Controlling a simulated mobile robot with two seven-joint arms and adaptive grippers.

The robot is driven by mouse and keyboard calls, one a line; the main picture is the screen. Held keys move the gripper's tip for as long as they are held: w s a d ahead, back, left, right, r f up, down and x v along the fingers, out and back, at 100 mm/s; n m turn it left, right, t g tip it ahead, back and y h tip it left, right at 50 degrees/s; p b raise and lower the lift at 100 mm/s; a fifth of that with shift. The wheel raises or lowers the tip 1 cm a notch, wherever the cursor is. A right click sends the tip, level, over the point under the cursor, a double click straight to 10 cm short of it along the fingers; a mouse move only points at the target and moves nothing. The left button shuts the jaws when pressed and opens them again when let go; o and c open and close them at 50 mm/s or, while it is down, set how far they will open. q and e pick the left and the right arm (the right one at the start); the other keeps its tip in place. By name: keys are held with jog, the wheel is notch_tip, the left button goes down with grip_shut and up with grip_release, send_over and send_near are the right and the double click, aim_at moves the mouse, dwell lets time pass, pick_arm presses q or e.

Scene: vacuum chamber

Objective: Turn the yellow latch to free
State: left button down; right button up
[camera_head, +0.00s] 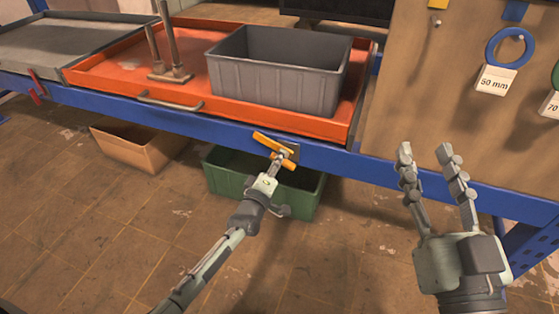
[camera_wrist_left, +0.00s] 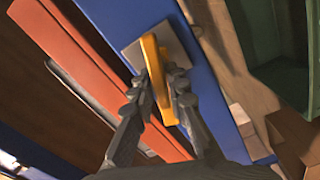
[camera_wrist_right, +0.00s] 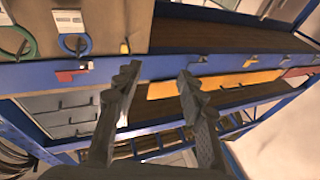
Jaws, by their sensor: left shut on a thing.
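The yellow latch (camera_head: 272,143) is mounted on a grey plate on the blue front beam (camera_head: 335,160) of the rack, below the orange tray. It lies tilted, its left end higher than its right in the head view. My left gripper (camera_head: 277,163) is at the latch. In the left wrist view its fingers (camera_wrist_left: 160,95) are closed on both sides of the yellow latch (camera_wrist_left: 157,75). My right gripper (camera_head: 428,160) is open and empty in front of the rack, right of the latch. In the right wrist view its fingers (camera_wrist_right: 157,78) are spread apart with nothing between them.
The orange tray (camera_head: 120,72) holds a grey bin (camera_head: 275,85) and a metal fixture with posts (camera_head: 170,60). A green bin (camera_head: 235,185) and a cardboard box (camera_head: 135,150) stand below the beam. A pegboard (camera_head: 430,90) with rings is at right.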

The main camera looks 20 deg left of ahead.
pick_arm(q)
jog(key=shift+f+n, duration=0.2)
jog(key=shift+n, duration=0.7)
jog(key=shift+s+f+n+b, duration=0.1)
jog(key=shift+n+b, duration=0.65)
jog(key=shift+n, duration=0.55)
pick_arm(e)
jog(key=shift+s+d+r+t+y, duration=0.15)
jog(key=shift+s+r+t, duration=0.1)
jog(key=shift+r+t, duration=0.4)
jog(key=shift+s+r+t+y, duration=0.2)
jog(key=shift+s+r+t, duration=0.15)
jog(key=shift+r, duration=0.45)
jog(key=shift+s+d+r+t+y, duration=0.1)
jog(key=shift+s+r+t+y, duration=0.1)
jog(key=shift+r+t, duration=0.45)
jog(key=shift+r, duration=0.15)
pick_arm(q)
jog(key=c, duration=1.5)
grip_release()
